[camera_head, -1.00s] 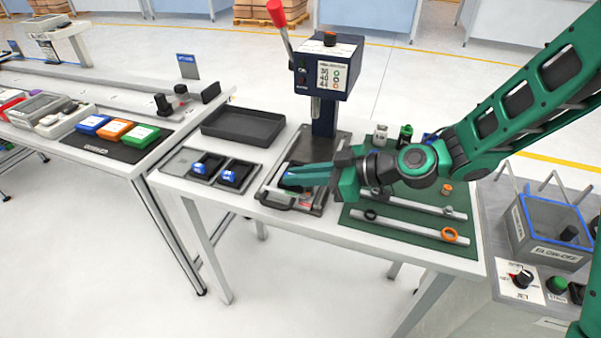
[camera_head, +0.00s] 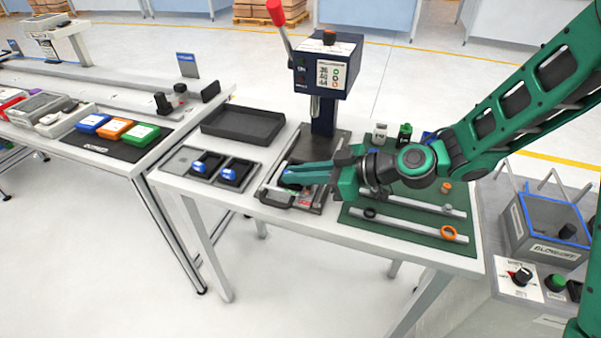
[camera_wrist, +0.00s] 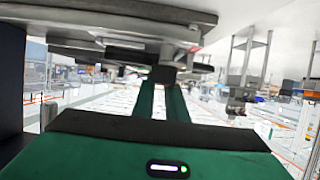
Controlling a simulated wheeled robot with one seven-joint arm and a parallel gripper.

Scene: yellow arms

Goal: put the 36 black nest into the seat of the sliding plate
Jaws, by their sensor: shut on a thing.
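My gripper (camera_head: 286,176) reaches left over the sliding plate (camera_head: 320,192), with its green fingers low above the plate's front part. It is shut on a dark piece, seemingly the black nest (camera_head: 291,187), which the fingers mostly cover. The seat of the plate is hidden under the fingers and the piece, so I cannot tell whether the piece touches it. In the wrist view the green fingers (camera_wrist: 164,100) run away from me, and a dark shape shows at their far end.
The blue press (camera_head: 325,75) with its red-knobbed lever stands behind the plate. A black tray (camera_head: 243,125) and a tray with blue-and-black parts (camera_head: 211,169) lie left. The green mat (camera_head: 410,222) at right holds bars with a black ring and an orange ring (camera_head: 448,233).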

